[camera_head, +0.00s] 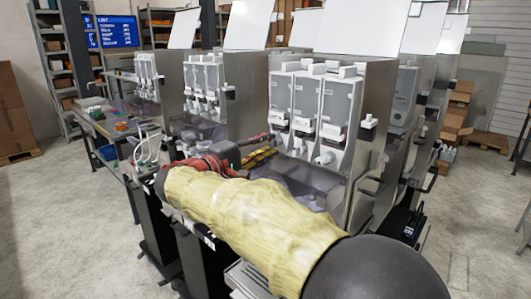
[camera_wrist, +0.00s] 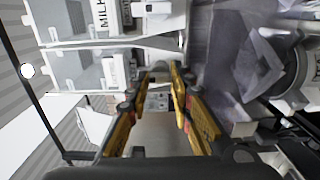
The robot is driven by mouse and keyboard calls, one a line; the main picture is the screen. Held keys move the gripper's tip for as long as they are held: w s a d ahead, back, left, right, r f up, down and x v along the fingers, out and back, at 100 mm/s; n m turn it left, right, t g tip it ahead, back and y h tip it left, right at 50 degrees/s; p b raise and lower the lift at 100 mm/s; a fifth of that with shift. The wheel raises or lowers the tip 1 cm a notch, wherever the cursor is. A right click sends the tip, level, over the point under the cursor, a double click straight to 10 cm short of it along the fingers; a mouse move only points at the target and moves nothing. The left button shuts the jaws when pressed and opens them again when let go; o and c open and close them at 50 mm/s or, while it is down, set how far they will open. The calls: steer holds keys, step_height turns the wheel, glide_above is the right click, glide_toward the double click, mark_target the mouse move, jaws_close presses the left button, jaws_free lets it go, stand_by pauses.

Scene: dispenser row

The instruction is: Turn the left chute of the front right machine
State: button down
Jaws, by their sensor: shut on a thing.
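The front right machine (camera_head: 372,95) stands right of centre in the head view, with a row of upright clear canisters and white chutes below. The middle chute (camera_head: 300,145) and right chute (camera_head: 325,157) hang at its front. My gripper (camera_head: 274,148) reaches the lower left front of this machine, its yellow fingers at the left chute's place. In the wrist view my gripper (camera_wrist: 163,70) has its fingertips close together on the left chute (camera_wrist: 163,63), a pale part mostly hidden by the fingers. How far the chute is turned cannot be told.
More dispensers (camera_head: 205,85) stand to the left in the row. A clear, dark-tinted tray area (camera_head: 315,180) lies under the chutes. A side handle (camera_head: 372,185) sticks out at right. Shelves and a blue screen (camera_head: 118,31) are behind; the floor at left is free.

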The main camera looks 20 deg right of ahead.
steer(key=shift+f, duration=0.1)
stand_by(0.4)
steer(key=c, duration=1.7)
jaws_free()
steer(key=shift+o, duration=0.7)
steer(key=shift+f, duration=0.1)
steer(key=v, duration=0.8)
steer(key=shift+r, duration=0.25)
